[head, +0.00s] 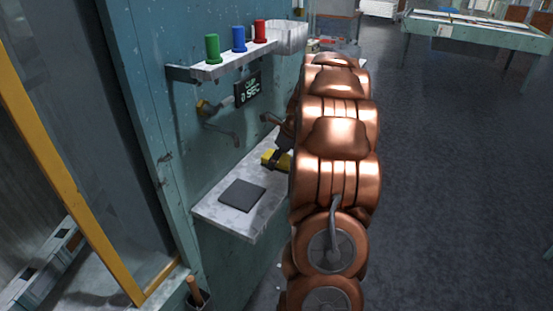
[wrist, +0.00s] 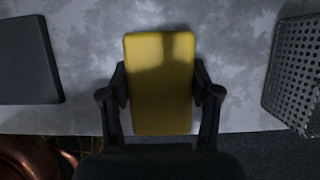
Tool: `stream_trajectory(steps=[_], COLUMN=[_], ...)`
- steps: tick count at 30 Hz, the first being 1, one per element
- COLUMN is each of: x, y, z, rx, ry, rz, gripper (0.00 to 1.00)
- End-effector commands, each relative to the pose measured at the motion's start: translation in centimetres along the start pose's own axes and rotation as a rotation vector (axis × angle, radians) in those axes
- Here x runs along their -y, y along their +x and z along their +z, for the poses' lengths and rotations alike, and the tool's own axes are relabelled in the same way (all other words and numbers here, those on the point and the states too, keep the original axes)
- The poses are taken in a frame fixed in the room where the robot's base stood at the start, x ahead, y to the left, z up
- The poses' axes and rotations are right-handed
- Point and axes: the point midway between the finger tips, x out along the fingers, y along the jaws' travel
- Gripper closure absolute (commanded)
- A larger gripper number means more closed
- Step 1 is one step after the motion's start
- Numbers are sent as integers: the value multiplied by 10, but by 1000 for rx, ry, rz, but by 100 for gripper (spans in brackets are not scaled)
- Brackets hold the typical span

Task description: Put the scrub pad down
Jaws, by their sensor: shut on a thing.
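The yellow scrub pad (wrist: 159,95) is between the two fingers of my gripper (wrist: 160,92) in the wrist view, with a finger against each side. My gripper is shut on it. The pad is over the pale mottled shelf (wrist: 88,40); I cannot tell whether it touches the surface. In the head view the pad (head: 269,158) is a small yellow patch at the far part of the wall shelf (head: 238,221), partly hidden by my gripper (head: 283,162) and arm.
A dark flat square (head: 242,195) lies on the shelf, left of the pad in the wrist view (wrist: 27,62). A perforated metal basket (wrist: 296,75) is at the right. An upper shelf (head: 222,66) holds green, blue and red cylinders. A faucet (head: 222,132) projects from the wall.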

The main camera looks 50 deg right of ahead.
Motion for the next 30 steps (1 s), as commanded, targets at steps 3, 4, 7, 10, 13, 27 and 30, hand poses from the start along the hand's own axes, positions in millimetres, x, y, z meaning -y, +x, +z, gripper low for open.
stream_trajectory(steps=[3, 4, 7, 10, 13, 27, 30], x=[0, 0, 0, 0, 0, 1, 2], y=[2, 2, 2, 2, 2, -21, -39], z=[-1, -1, -1, -1, -1, 1, 0], rx=[0, 0, 0, 0, 0, 3, 3], ry=[0, 0, 0, 0, 0, -2, -2], rz=[1, 0, 0, 0, 0, -4, -6], gripper=[76, 36, 26, 15, 13, 13, 13])
